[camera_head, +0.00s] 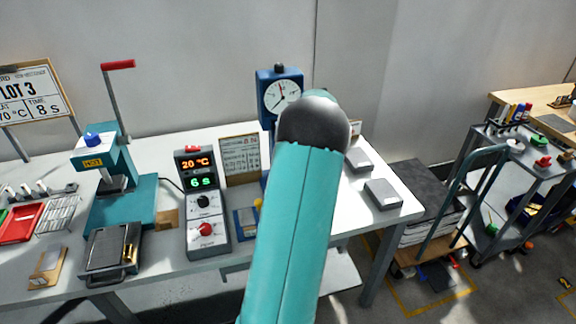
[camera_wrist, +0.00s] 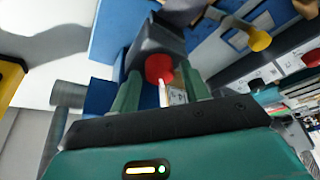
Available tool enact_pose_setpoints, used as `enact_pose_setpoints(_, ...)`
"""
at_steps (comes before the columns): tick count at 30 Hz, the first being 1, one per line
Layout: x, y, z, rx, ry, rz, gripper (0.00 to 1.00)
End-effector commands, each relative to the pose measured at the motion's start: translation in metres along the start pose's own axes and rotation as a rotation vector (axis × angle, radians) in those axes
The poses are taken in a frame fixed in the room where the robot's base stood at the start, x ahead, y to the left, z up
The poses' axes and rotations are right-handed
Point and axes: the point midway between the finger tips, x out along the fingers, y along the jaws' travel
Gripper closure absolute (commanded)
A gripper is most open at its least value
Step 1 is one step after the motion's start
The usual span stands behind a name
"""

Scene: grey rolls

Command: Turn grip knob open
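In the wrist view, a round red knob (camera_wrist: 159,68) sits on a dark grey block (camera_wrist: 158,38) and lies between the two dark green fingers of my gripper (camera_wrist: 160,80). The fingers stand apart, one on each side of the knob, and look open. I cannot tell whether either finger touches it. The block adjoins a blue body (camera_wrist: 118,30). In the head view, a blue stand with a round dial (camera_head: 281,93) rises from the white bench, partly behind my teal arm. My arm hides the gripper and the red knob there.
A control box (camera_head: 203,205) showing 20 °C and 6 s stands left of my arm. A teal press (camera_head: 118,190) stands further left. Grey blocks (camera_head: 382,194) lie on the bench at right. A yellow-ended part (camera_wrist: 258,41) is close at right in the wrist view.

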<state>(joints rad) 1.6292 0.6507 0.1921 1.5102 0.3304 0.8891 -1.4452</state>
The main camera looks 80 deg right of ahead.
Motion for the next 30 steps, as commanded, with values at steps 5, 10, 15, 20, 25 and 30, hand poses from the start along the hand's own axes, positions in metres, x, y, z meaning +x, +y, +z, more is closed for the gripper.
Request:
enact_pose_setpoints(5,0.000,0.000,0.000,0.001,0.000,0.000,0.46)
enact_pose_setpoints(10,-0.001,0.000,-0.001,0.001,0.001,0.001,0.46)
enact_pose_setpoints(15,-0.017,0.001,-0.001,0.001,0.001,0.004,0.46)
enact_pose_setpoints(20,-0.049,0.001,-0.001,0.000,0.001,0.005,0.46)
enact_pose_setpoints(25,-0.088,0.001,-0.001,0.000,0.001,0.005,0.46)
enact_pose_setpoints(30,-0.120,0.001,0.000,0.001,0.001,0.003,0.46)
